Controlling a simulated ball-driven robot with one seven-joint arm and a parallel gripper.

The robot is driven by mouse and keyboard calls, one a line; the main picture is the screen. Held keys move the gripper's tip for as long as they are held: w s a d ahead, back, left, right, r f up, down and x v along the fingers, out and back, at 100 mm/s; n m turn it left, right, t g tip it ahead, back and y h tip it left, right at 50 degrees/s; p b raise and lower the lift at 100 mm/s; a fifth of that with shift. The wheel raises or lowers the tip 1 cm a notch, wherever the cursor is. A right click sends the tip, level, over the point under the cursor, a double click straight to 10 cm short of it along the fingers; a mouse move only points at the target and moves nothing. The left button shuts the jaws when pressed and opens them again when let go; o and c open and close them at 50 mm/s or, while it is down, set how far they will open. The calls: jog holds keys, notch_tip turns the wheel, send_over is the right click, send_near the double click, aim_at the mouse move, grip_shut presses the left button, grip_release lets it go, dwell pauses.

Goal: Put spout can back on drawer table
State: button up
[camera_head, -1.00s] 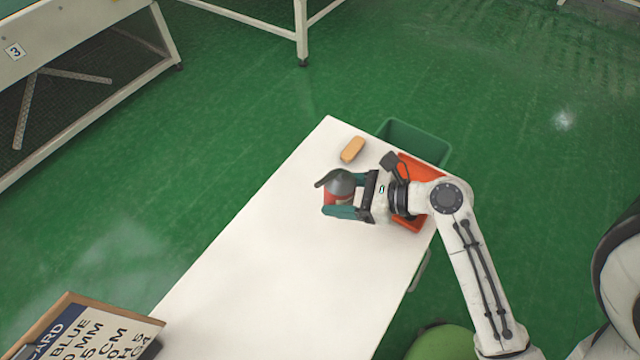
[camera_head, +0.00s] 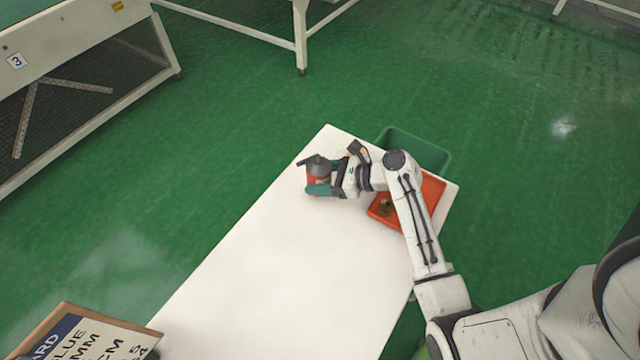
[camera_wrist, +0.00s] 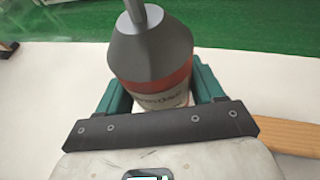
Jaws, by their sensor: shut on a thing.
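The spout can (camera_head: 319,170) has a dark grey cone top with a spout and a red band. It also shows in the wrist view (camera_wrist: 150,55), upright between the teal fingers, with a pale label below the red band. My gripper (camera_head: 318,188) is shut on the can, near the far left edge of the white drawer table (camera_head: 270,260). I cannot tell whether the can's base touches the tabletop; the fingers hide part of its lower body.
An orange tray (camera_head: 433,190) lies on the table's right side, with a small round brownish thing in it. A green bin (camera_head: 420,150) stands beyond the table. A wooden block (camera_wrist: 290,136) lies beside my gripper. A lettered board (camera_head: 85,335) is at lower left. The table's middle is clear.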

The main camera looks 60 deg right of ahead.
jog(key=shift+w+d+f, duration=0.1)
jog(key=shift+w+f, duration=0.1)
jog(key=shift+f, duration=1.5)
jog(key=o, duration=1.3)
jog(key=shift+f, duration=0.1)
jog(key=v, duration=1.2)
jog(key=shift+b, duration=0.3)
